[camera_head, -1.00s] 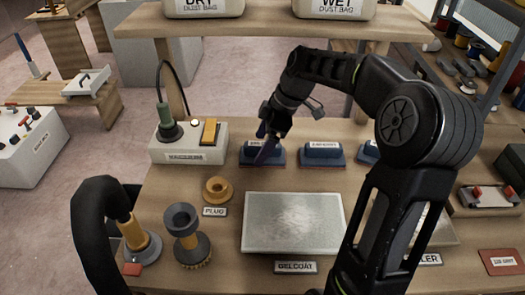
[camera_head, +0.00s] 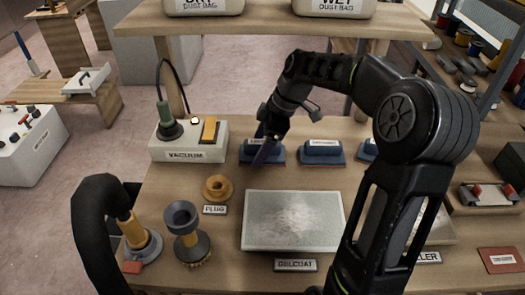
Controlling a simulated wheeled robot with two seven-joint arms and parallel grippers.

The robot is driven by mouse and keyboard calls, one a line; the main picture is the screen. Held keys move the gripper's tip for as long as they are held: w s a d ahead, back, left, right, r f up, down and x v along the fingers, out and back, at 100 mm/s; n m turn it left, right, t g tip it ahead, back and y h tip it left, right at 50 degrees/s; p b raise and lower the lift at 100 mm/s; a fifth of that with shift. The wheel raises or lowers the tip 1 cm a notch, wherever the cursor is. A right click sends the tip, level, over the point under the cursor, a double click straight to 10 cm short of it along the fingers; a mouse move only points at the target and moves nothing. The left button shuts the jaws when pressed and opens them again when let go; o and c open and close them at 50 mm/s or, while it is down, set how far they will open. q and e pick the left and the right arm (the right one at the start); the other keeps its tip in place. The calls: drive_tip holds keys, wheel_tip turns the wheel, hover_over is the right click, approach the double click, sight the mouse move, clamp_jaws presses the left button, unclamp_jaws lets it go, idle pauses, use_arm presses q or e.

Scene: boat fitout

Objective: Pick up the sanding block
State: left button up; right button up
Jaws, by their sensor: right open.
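Several blue sanding blocks stand in a row along the back of the wooden bench. The left one (camera_head: 277,155) is partly hidden behind my right gripper, a middle one (camera_head: 322,149) shows in full, and another (camera_head: 368,151) is partly hidden by my right arm. My right gripper (camera_head: 262,152) is open and points down at the left block, its dark fingers overlapping the block in the picture. I cannot tell whether the fingers touch it. My left gripper does not show.
A vacuum unit (camera_head: 190,153) stands left of the blocks. A plug ring (camera_head: 217,188), a gelcoat panel (camera_head: 292,221) and tools (camera_head: 185,240) lie nearer. A raised shelf (camera_head: 280,24) with dust bags spans the back. Some bare bench lies between the blocks and panel.

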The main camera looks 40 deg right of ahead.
drive_tip(key=shift+f, duration=0.2)
idle(0.4)
drive_tip(key=c, duration=1.6)
drive_tip(key=shift+r, duration=0.15)
drive_tip(key=shift+c, duration=0.2)
drive_tip(key=shift+r, duration=0.35)
drive_tip(key=s+a, duration=0.1)
drive_tip(key=s, duration=0.1)
drive_tip(key=s+a+b, duration=0.1)
drive_tip(key=s+a, duration=0.1)
drive_tip(key=s+a+b, duration=0.1)
drive_tip(key=s+a, duration=0.1)
drive_tip(key=shift+s+r, duration=0.25)
drive_tip(key=shift+r, duration=0.05)
wheel_tip(320, 180, up, 14)
drive_tip(key=p, duration=0.1)
drive_tip(key=shift+p, duration=0.4)
